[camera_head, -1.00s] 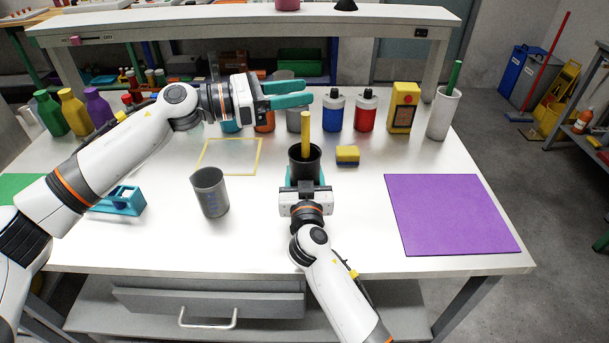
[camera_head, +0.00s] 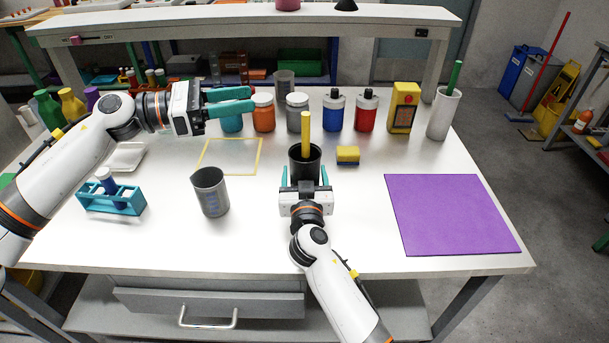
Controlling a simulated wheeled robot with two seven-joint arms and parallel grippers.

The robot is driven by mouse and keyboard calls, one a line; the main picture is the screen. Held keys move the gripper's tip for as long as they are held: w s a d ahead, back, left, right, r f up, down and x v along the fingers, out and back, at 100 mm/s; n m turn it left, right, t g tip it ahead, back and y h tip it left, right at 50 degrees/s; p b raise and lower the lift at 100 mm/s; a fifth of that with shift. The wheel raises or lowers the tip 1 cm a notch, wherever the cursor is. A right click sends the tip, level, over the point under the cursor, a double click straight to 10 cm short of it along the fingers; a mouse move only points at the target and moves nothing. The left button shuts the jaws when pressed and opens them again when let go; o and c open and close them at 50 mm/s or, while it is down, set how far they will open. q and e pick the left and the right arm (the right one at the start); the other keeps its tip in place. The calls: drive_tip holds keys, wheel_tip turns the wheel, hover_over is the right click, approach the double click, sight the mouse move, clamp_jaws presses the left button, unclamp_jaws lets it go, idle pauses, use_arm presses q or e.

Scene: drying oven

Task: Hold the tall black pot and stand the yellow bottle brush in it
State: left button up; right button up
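The tall black pot (camera_head: 305,167) stands upright on the white table near the middle. The yellow bottle brush (camera_head: 306,131) stands nearly upright in it, its lower end hidden inside the pot. My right gripper (camera_head: 305,176) is at the near side of the pot, its teal fingers spread to the left and right of it with small gaps visible. My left gripper (camera_head: 252,99) is raised above the table, left of and beyond the brush. Its two fingers are apart with nothing between them.
A grey cup (camera_head: 210,193) and a teal rack (camera_head: 112,201) stand to the left. A yellow-and-blue sponge (camera_head: 347,155) lies just right of the pot. A purple mat (camera_head: 450,214) covers the right side. Several jars and bottles line the back.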

drive_tip(key=shift+o, duration=0.9)
